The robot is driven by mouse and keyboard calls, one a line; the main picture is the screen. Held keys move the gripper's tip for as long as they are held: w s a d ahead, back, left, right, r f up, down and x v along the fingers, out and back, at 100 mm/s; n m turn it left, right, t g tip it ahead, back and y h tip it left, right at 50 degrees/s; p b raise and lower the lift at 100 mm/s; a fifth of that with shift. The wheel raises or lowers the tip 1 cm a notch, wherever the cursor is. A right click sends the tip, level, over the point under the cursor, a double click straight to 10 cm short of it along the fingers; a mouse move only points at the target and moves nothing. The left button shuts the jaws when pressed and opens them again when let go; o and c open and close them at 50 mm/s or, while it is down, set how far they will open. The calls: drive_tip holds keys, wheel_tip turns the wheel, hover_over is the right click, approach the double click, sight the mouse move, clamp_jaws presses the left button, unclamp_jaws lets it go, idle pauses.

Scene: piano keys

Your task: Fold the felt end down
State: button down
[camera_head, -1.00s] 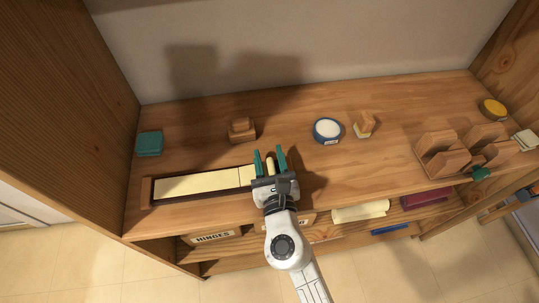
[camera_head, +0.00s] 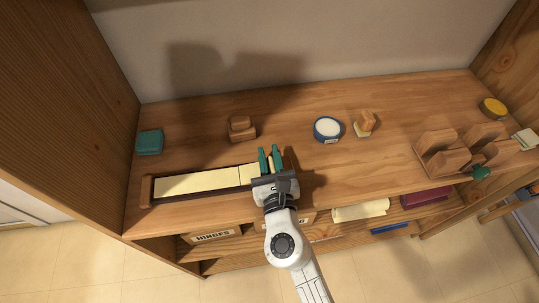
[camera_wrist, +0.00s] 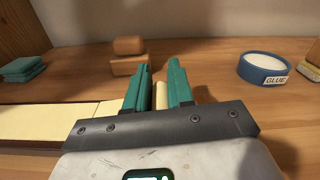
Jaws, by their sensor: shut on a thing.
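A long pale cream felt strip (camera_head: 200,182) lies flat in a narrow dark-framed wooden holder (camera_head: 147,191) near the front left of the top shelf. A seam crosses the strip near its right end. My gripper (camera_head: 270,153) is at that right end, its teal fingers pointing toward the back wall. In the wrist view the gripper (camera_wrist: 157,72) is shut on a thin cream piece, the felt end (camera_wrist: 161,96), which shows as a narrow band between the fingers. The wrist view also shows the strip (camera_wrist: 60,122) running left. The fingers and palm hide how the end joins the strip.
A stacked wooden block (camera_head: 242,129) stands behind the strip, and a teal pad (camera_head: 149,142) lies at left. A blue round glue pot (camera_head: 328,130) and a small wooden block (camera_head: 365,123) stand right. A wooden rack (camera_head: 450,155) is further right. Shelf between is clear.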

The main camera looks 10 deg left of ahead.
drive_tip(key=shift+s+a+r+n+p, duration=0.1)
drive_tip(key=shift+a+r+n+p, duration=0.25)
drive_tip(key=shift+r+n+p, duration=0.65)
drive_tip(key=shift+s+a+r+p, duration=0.15)
drive_tip(key=shift+a+p, duration=0.15)
drive_tip(key=shift+p, duration=0.2)
drive_tip(key=c, duration=1.1)
unclamp_jaws()
drive_tip(key=shift+o, duration=0.2)
drive_tip(key=b+v, duration=0.2)
drive_tip(key=v, duration=0.8)
drive_tip(key=shift+s, duration=0.35)
